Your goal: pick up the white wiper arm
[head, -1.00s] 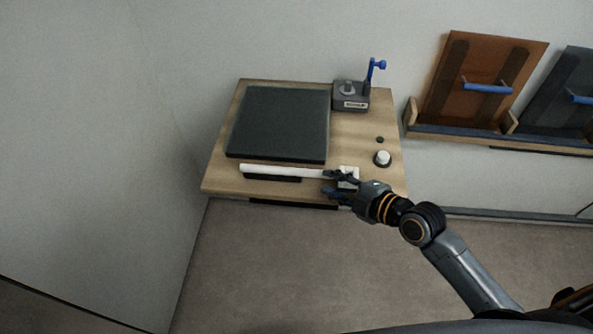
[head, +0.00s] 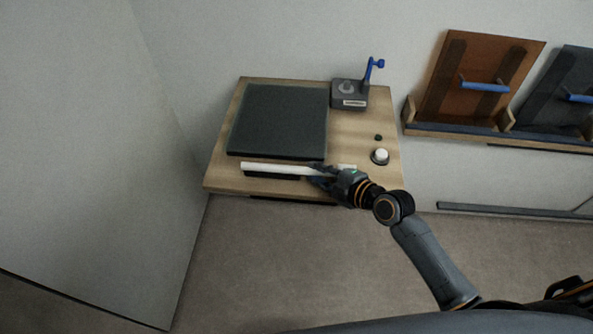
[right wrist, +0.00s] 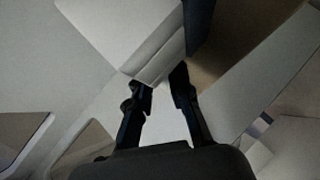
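The white wiper arm (head: 275,169) is a long, thin bar lying along the front edge of a wooden board (head: 222,178). My right gripper (head: 319,174) is at the bar's right part, its fingers apart, one on the far side and one on the near side. The fingers hide part of the bar. In the right wrist view, the two dark fingers (right wrist: 163,90) stand apart, with a pale, blocky surface at their tips; I cannot tell whether they touch it. My left gripper is not in view.
A dark square pad (head: 280,121) lies behind the bar. A grey device with a blue lever (head: 350,94) stands at the back right, and a white knob (head: 381,156) at the right. Brown and grey panels (head: 480,85) lean in a rack farther right.

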